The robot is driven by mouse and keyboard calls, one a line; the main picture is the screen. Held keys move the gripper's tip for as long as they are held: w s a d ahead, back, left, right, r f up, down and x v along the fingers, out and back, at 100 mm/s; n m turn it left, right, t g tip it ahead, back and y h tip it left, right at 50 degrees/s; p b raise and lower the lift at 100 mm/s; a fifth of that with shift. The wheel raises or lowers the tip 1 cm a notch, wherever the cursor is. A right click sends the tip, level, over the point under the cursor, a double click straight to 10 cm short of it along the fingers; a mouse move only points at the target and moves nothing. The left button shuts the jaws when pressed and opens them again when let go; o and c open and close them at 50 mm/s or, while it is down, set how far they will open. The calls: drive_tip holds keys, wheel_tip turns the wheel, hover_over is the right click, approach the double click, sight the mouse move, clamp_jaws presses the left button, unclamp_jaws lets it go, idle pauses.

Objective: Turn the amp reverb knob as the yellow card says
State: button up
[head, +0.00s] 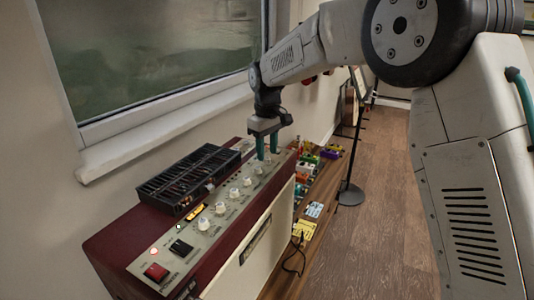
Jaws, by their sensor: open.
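The amp (106,248) is a dark red box with a pale control panel on its sloping top edge. A row of several white knobs runs along the panel, from a near knob (204,224) to a far knob (258,171). My gripper (267,155) points down with its two teal fingers apart, over the far end of the row. I cannot tell whether the fingers touch a knob there. The panel lettering is too small to read, so I cannot tell which knob is reverb. A small yellow strip (196,212) lies by the near knobs; its writing is unreadable.
A black slatted box (188,178) stands on the amp behind the panel. A red switch (156,271) and a black switch (180,247) sit at the near end. Several coloured pedals, one yellow (304,231), line a wooden board at right. Open wooden floor (370,240) lies beyond.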

sight(273, 169)
wheel_tip(273, 169, up, 6)
drive_tip(key=shift+r, duration=0.1)
idle(0.4)
drive_tip(key=shift+m+g, duration=0.4)
drive_tip(key=shift+m, duration=0.3)
drive_tip(key=s+f, duration=0.1)
drive_tip(key=s+d+f, duration=0.1)
drive_tip(key=s+f, duration=0.1)
drive_tip(key=shift+s+d, duration=0.15)
drive_tip(key=shift+d, duration=0.05)
drive_tip(key=s+d+m, duration=0.2)
drive_tip(key=s+d, duration=0.5)
drive_tip(key=s, duration=0.6)
drive_tip(key=s+d+r+m+t, duration=0.1)
drive_tip(key=s+d+m, duration=0.2)
drive_tip(key=s+d, duration=0.4)
drive_tip(key=s+d+r+m+t, duration=0.1)
drive_tip(key=s+d, duration=0.7)
drive_tip(key=s, duration=1.1)
drive_tip(key=shift+s+r+m, duration=0.2)
drive_tip(key=shift+r+m, duration=0.05)
drive_tip(key=shift+m, duration=0.65)
